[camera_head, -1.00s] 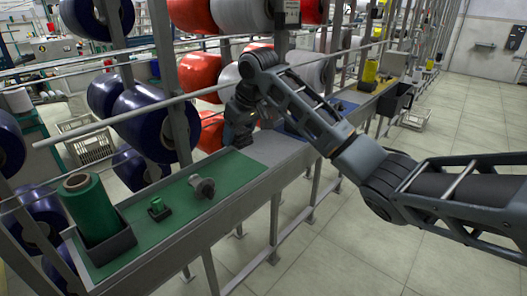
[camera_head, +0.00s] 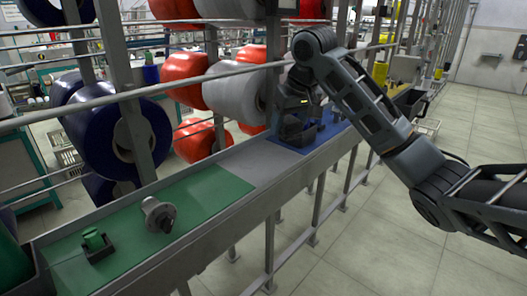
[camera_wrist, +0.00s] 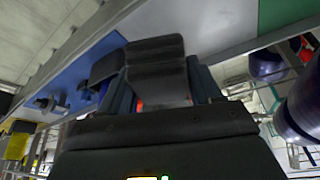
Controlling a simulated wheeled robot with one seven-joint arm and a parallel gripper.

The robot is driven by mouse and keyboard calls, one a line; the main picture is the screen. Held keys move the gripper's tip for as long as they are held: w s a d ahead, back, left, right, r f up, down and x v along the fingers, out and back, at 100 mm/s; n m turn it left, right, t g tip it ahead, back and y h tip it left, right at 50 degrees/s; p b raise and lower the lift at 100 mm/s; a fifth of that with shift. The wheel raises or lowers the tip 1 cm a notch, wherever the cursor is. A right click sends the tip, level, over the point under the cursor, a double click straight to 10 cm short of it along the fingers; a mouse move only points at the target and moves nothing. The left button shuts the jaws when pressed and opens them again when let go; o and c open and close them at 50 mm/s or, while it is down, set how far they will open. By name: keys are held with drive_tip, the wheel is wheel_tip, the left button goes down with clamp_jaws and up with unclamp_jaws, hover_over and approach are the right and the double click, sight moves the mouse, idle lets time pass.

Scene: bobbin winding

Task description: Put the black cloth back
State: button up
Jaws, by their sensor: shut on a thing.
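The black cloth (camera_wrist: 156,52) shows in the wrist view as a dark folded strip between my fingertips. My gripper (camera_wrist: 158,85) is shut on it, with part of the cloth hanging out to the left. In the head view my gripper (camera_head: 296,130) is low over the near end of the blue mat (camera_head: 277,143) on the long rail shelf. The cloth is hard to tell from the dark fingers there, and I cannot tell whether it touches the mat. The blue mat also shows in the wrist view (camera_wrist: 70,72), beside and behind the cloth.
A green mat (camera_head: 200,195) on the shelf holds a grey metal part (camera_head: 157,213) and a small green-topped block (camera_head: 95,242). A bare grey stretch (camera_head: 235,165) lies between the mats. Red and grey spools (camera_head: 235,92) and frame posts stand close behind. A yellow spool (camera_head: 380,75) is farther along.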

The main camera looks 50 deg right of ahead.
hover_over(260, 158)
drive_tip(key=s, duration=0.2)
drive_tip(key=f, duration=0.4)
drive_tip(key=shift+w+a+p, duration=0.2)
drive_tip(key=shift+p, duration=0.1)
drive_tip(key=shift+a+f, duration=0.1)
drive_tip(key=shift+f, duration=1.9)
drive_tip(key=shift+f, duration=0.1)
drive_tip(key=o, duration=1)
drive_tip(key=v, duration=1.2)
